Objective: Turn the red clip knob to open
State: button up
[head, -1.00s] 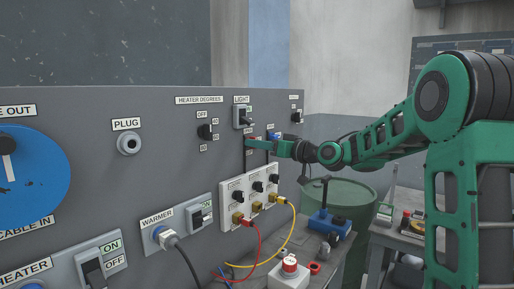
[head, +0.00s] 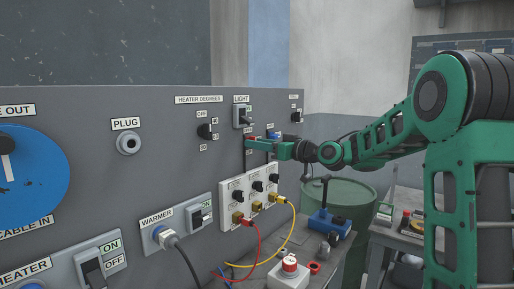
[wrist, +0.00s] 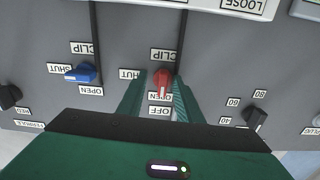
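The red clip knob (wrist: 163,79) is on the grey panel, at the centre of the wrist view, under a CLIP label. A SHUT label is to its left and an OPEN label just below it. Its long side runs roughly up and down there, with its lower end at the OPEN label. In the head view only a little red of the knob (head: 251,138) shows above my fingers. My gripper (wrist: 160,84) is open, with one green finger on each side of the knob. Small gaps seem to show; I cannot tell whether either finger touches it.
A blue clip knob (wrist: 80,74) is beside it, lying sideways toward its SHUT label. A black heater knob (wrist: 255,117) is close on the other side. Below in the head view, a white socket box (head: 237,188) carries red and yellow cables.

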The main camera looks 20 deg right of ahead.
jog(key=shift+s, duration=0.1)
jog(key=v, duration=1)
jog(key=shift+s+d, duration=0.15)
jog(key=shift+s, duration=0.05)
jog(key=s+d+f+m+g+h, duration=0.3)
jog(key=s+f+g+h, duration=0.1)
jog(key=s+f, duration=0.45)
jog(key=s+d+f+m+g+h, duration=0.2)
jog(key=s+d+f+g+h, duration=0.15)
jog(key=s+f, duration=0.5)
jog(key=s+d+f+m+g+h, duration=0.1)
jog(key=s+f+m+g, duration=0.1)
jog(key=s, duration=0.6)
jog(key=s+d+f+m+g+h, duration=0.1)
jog(key=s+d+f+m+g, duration=0.1)
jog(key=s, duration=0.6)
jog(key=s+d+f+m+g+h, duration=0.1)
jog(key=s+f+m+g, duration=0.2)
jog(key=s, duration=0.6)
notch_tip(320, 180, down, 2)
jog(key=shift+d+f+m, duration=0.2)
jog(key=shift+d+m, duration=0.1)
jog(key=shift+m, duration=0.2)
jog(key=shift+s, duration=0.1)
